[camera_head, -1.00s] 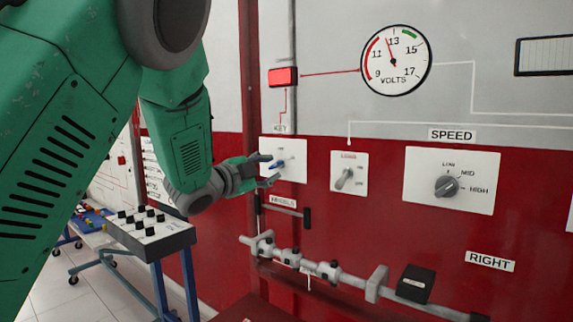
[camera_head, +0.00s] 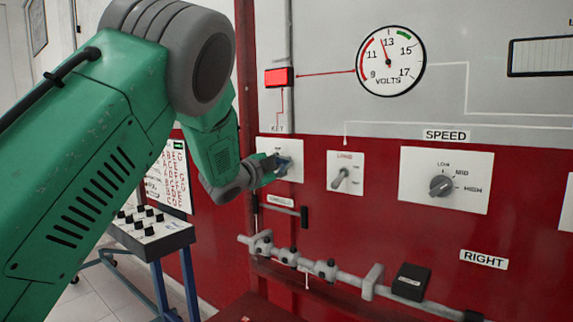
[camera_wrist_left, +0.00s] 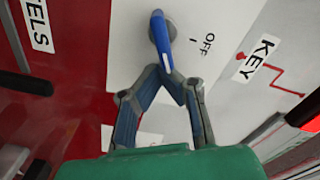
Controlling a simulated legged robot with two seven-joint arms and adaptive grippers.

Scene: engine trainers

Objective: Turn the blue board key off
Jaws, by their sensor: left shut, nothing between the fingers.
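The blue key (camera_wrist_left: 161,38) sits in a round grey base on a white plate in the left wrist view. An OFF label (camera_wrist_left: 208,45) with a small tick stands to its right, and the key's lower end points down, not straight at that tick. My left gripper (camera_wrist_left: 166,76) is shut and empty, its fingertips at or very near the key's lower end; contact is hard to tell. In the head view my left gripper (camera_head: 278,163) is in front of the key plate (camera_head: 294,147) and largely covers the key. My right gripper is not in view.
A lit red lamp (camera_head: 279,77) is above the key plate. The lamp switch (camera_head: 342,176) and speed knob (camera_head: 440,186) lie to the right. A grey rail (camera_head: 330,272) sticks out below. A stand with black knobs (camera_head: 150,232) is at lower left.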

